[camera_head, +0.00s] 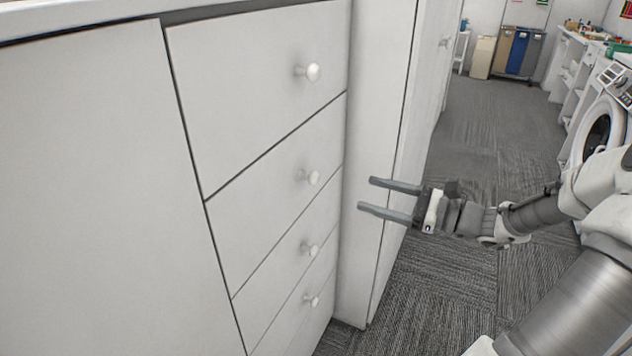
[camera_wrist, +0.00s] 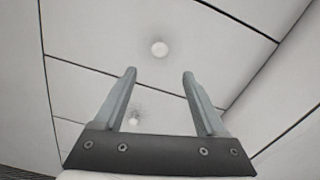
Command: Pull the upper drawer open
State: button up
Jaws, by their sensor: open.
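The upper drawer (camera_head: 245,85) is the top one in a white stack and looks shut, its face flush with the fronts around it. Its round white knob (camera_head: 313,72) is near the drawer's right side in the head view. My gripper (camera_head: 366,194) is open and empty, to the right of and lower than that knob in the picture. In the wrist view my gripper (camera_wrist: 160,72) has its two grey fingers apart. A round knob (camera_wrist: 159,48) shows beyond the fingertips, not between them. I cannot tell which drawer that knob belongs to.
Several lower drawers with knobs, such as the second drawer (camera_head: 285,180), sit below. A wide white panel (camera_head: 90,180) is at left. A tall white cabinet (camera_head: 375,120) stands right of the drawers. Carpeted floor (camera_head: 470,120) runs clear towards the back; a washing machine (camera_head: 600,130) is at right.

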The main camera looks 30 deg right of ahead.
aim_at(319, 179)
jog(key=b+x, duration=0.3)
jog(key=x, duration=1)
jog(key=shift+w+a, duration=0.15)
jog(key=shift+w, duration=0.05)
jog(key=shift+c, duration=0.2)
grip_shut()
dwell(0.6)
